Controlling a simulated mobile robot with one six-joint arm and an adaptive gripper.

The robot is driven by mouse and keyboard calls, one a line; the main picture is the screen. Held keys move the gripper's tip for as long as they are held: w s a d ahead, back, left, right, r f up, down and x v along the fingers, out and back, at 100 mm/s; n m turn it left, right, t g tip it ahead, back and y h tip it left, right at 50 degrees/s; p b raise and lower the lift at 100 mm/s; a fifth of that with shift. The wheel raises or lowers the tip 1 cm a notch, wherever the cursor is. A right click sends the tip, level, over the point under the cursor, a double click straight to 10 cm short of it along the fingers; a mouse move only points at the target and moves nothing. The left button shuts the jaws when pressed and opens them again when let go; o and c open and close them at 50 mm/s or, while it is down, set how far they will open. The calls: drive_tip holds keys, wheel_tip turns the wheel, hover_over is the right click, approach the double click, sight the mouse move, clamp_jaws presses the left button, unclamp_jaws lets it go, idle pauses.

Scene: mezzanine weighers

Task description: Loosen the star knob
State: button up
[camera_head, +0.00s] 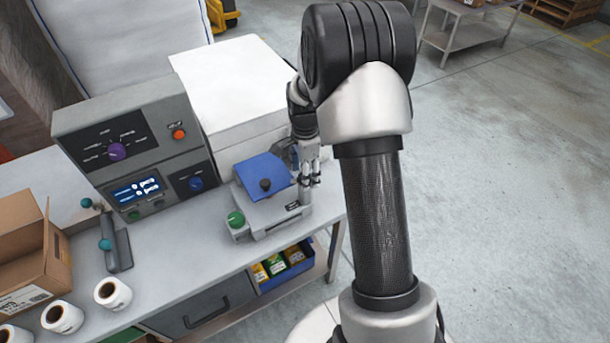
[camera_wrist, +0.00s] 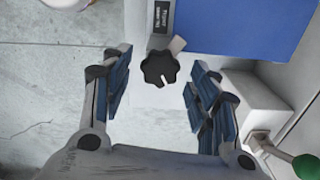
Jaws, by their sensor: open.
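The star knob (camera_wrist: 159,68) is black and lobed with a white mark on its face. In the wrist view it sits between my two blue-padded fingers, with a gap on each side, and beside a small black label (camera_wrist: 160,16). My gripper (camera_head: 311,181) is open and holds nothing. In the head view it hangs at the right side of a small grey device (camera_head: 268,213) with a blue lid (camera_head: 262,167). I cannot make out the star knob there; my gripper seems to cover it.
A grey control box (camera_head: 135,140) stands left, a white box (camera_head: 230,85) behind. Open floor (camera_head: 510,180) lies to the right.

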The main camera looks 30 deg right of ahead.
drive_tip(key=shift+f, duration=0.5)
drive_tip(key=c, duration=1.1)
